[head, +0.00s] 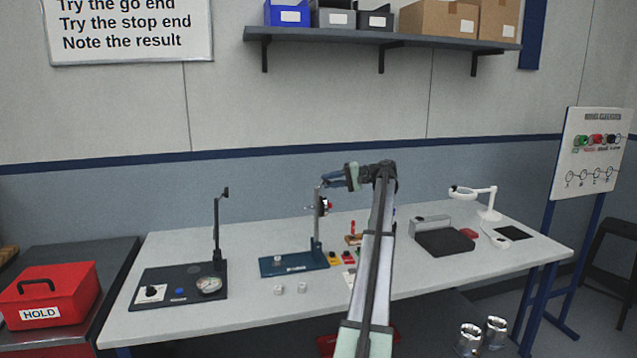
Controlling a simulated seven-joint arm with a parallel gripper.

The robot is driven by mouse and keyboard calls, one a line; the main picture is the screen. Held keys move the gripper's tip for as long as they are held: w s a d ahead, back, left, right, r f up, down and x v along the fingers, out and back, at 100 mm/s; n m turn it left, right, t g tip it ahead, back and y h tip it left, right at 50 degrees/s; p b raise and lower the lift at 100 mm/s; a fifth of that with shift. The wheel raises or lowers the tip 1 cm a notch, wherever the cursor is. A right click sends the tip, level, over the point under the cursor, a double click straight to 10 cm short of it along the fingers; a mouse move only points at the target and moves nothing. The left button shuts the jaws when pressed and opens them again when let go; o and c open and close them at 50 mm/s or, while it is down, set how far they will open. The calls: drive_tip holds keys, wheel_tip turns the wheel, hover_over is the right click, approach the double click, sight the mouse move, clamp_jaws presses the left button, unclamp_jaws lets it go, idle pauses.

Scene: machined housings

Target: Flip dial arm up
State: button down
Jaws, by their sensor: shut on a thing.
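A teal-based dial stand (294,264) stands mid-table with an upright grey post. A small dial with red and white parts (325,205) sits at the post's upper right. My gripper (326,184) reaches in from the right, its fingers pointing left at the top of the post. It is shut on the dial arm there, just above the dial. The fingers hide most of the arm, so its exact tilt is hard to tell.
A black-based stand (217,243) with a gauge is at left, beside a red HOLD box (48,293). Small metal parts (290,289) lie in front of the teal base. A dark flat-topped device (444,242) and white lamp (490,205) are at right. A shelf (380,37) hangs above.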

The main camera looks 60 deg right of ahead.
drive_tip(key=shift+s+d+f, duration=0.4)
drive_tip(key=shift+s+d, duration=0.35)
drive_tip(key=shift+f, duration=0.1)
drive_tip(key=c, duration=0.9)
unclamp_jaws()
drive_tip(key=shift+c, duration=0.2)
drive_tip(key=shift+s, duration=0.1)
drive_tip(key=v, duration=1.3)
drive_tip(key=shift+s+d+r, duration=0.2)
drive_tip(key=shift+s, duration=0.1)
